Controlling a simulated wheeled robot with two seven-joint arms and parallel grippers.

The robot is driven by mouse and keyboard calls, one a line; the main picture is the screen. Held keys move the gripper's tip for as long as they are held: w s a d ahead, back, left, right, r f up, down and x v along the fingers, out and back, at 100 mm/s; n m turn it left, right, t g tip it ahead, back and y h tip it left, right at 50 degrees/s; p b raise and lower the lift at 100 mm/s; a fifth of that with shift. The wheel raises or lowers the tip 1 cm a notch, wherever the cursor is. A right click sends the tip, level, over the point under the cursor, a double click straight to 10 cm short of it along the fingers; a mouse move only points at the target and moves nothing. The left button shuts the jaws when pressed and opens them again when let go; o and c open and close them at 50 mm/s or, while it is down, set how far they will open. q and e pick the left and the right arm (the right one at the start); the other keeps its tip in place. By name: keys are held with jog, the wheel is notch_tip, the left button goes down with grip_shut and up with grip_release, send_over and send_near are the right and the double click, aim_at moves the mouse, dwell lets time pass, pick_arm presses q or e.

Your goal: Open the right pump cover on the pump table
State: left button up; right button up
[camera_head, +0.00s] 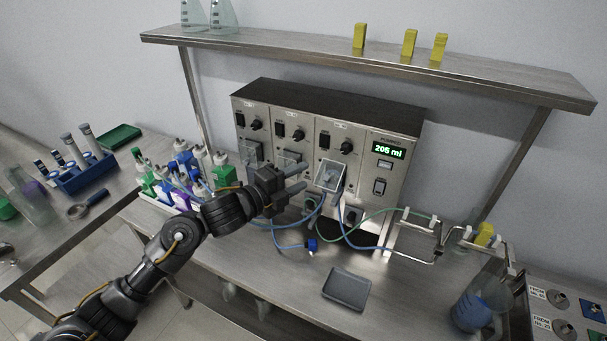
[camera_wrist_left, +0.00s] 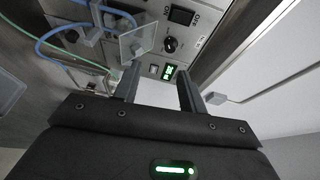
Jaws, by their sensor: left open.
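The pump unit (camera_head: 397,118) is a steel-fronted box with a dark top, knobs and a green display, at the back of the pump table (camera_head: 240,262). The right pump cover (camera_head: 331,175) is a clear pane below the rightmost knob. It appears tilted out from the panel, unlike the left and middle covers. It also shows in the left wrist view (camera_wrist_left: 137,42), beyond the fingers. My left gripper (camera_head: 302,199) is open and empty, just left of the right cover, and seems apart from it. Its fingers also show in the wrist view (camera_wrist_left: 158,86). My right gripper is not in view.
Blue and green tubes (camera_head: 372,218) run in front of the pump to a metal stand (camera_head: 418,252). A grey tray (camera_head: 346,288) lies at the front. Bottles (camera_head: 188,160) stand at left, a beaker (camera_head: 470,310) at right. A shelf (camera_head: 320,52) hangs above.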

pick_arm(q)
jog(key=shift+s+a+r+p, duration=0.45)
jog(key=shift+s+a+r, duration=0.55)
jog(key=shift+a, duration=0.2)
jog(key=shift+w, duration=0.1)
jog(key=f+b+v, duration=0.1)
jog(key=b+v, duration=0.3)
jog(key=v, duration=0.6)
jog(key=shift+s+a+r, duration=0.25)
jog(key=shift+a+r, duration=0.05)
jog(key=shift+r, duration=0.2)
jog(key=shift+c, duration=0.2)
